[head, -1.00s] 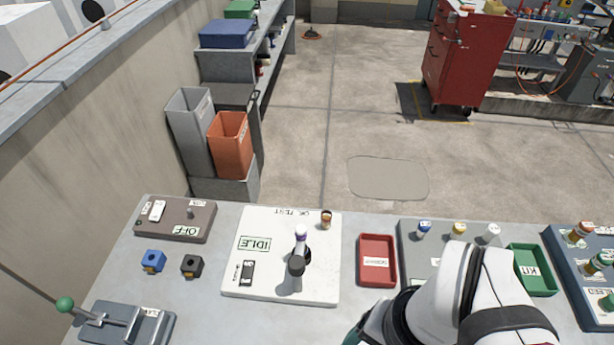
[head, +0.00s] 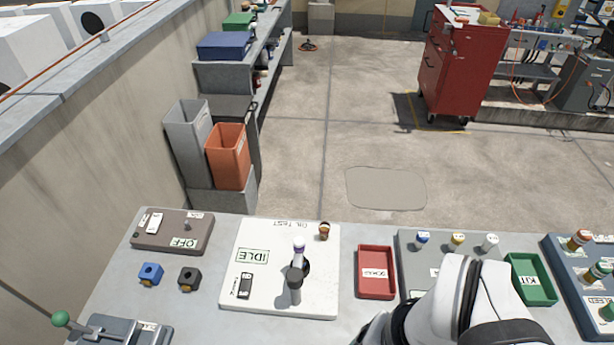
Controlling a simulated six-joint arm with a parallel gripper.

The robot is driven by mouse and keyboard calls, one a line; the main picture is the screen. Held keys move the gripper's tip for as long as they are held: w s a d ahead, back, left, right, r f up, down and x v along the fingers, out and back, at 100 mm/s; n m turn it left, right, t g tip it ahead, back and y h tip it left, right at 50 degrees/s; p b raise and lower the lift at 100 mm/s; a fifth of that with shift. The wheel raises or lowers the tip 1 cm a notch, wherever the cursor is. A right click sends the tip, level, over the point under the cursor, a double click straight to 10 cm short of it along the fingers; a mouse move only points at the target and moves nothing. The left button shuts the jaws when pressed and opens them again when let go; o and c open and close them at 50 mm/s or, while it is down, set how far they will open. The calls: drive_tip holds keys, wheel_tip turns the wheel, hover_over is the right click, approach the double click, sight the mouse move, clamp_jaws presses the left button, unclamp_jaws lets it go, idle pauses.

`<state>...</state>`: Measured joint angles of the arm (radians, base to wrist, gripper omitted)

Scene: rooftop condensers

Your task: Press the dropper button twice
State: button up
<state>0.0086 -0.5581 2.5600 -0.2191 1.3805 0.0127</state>
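The dropper (head: 296,275) stands upright on a white board (head: 323,298) marked "OIL TEST". It has a dark and grey body and a pale top with a purple band (head: 299,246), which looks like its button. A display on the board reads "IDLE" (head: 252,256). A small amber vial (head: 324,231) with a dark top stands at the board's far right corner. A black switch (head: 244,286) sits at the board's left. My white arm shows at the bottom right, to the right of the board.
A red tray (head: 376,291), several capped vials and a green "KIT" tray (head: 530,279) lie right of the board. A brown switch box (head: 172,231) reading "OFF", a blue block (head: 151,274) and a black block (head: 189,279) are left. A green-knobbed lever (head: 61,319) is front left.

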clamp_jaws()
idle(1.5)
